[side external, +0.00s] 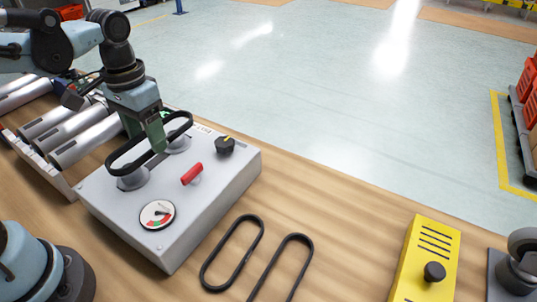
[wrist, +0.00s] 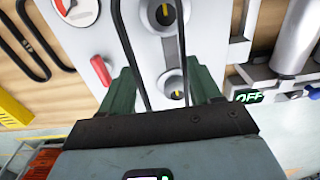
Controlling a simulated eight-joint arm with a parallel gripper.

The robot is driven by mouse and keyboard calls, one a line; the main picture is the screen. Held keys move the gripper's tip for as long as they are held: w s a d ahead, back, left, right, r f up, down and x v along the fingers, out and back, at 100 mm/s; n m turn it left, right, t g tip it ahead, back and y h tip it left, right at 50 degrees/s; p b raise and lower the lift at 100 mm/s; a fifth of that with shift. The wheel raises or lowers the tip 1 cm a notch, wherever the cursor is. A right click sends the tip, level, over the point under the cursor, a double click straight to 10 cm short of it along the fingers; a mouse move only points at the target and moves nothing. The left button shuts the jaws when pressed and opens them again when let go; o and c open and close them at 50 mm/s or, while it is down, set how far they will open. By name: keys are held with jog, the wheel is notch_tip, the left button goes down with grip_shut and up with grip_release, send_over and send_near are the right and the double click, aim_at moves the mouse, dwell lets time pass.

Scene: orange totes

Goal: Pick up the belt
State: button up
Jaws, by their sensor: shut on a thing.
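The black belt (side external: 108,163) is a long thin loop held over the grey box, and its ends appear above the two grey pulleys (side external: 134,180). My gripper (side external: 157,140) points down with green fingers shut on the belt near its middle. In the wrist view the belt (wrist: 127,45) runs up from between the fingers as two dark strands, and my gripper (wrist: 162,92) hides its near part. The pulleys show behind it, one at the top (wrist: 162,17). Whether the belt still touches a pulley is hard to tell.
The grey box (side external: 232,180) carries a red handle (side external: 191,174), a black knob (side external: 225,146) and a dial (side external: 157,214). Two more black belts (side external: 204,275) lie on the wooden table. A yellow box (side external: 425,245) stands to the right. Metal rollers (side external: 85,140) lie to the left.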

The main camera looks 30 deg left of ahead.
jog(key=s+d+r, duration=0.4)
jog(key=d+r, duration=0.2)
jog(key=d, duration=0.2)
jog(key=w+a+f, duration=0.1)
jog(key=w+a, duration=0.6)
jog(key=w, duration=0.1)
jog(key=shift+w+a, duration=0.2)
jog(key=shift+a, duration=0.15)
jog(key=w+d+f, duration=0.2)
jog(key=d, duration=0.8)
jog(key=w+d+f, duration=0.1)
jog(key=d, duration=1)
jog(key=s+d+f, duration=0.3)
jog(key=s+d, duration=0.2)
jog(key=d, duration=0.5)
jog(key=s+d+f, duration=0.4)
jog(key=s+d, duration=0.1)
jog(key=d, duration=0.5)
jog(key=shift+w+f, duration=0.15)
jog(key=shift+f, duration=0.9)
jog(key=shift+w+f, duration=0.15)
jog(key=shift+f, duration=0.9)
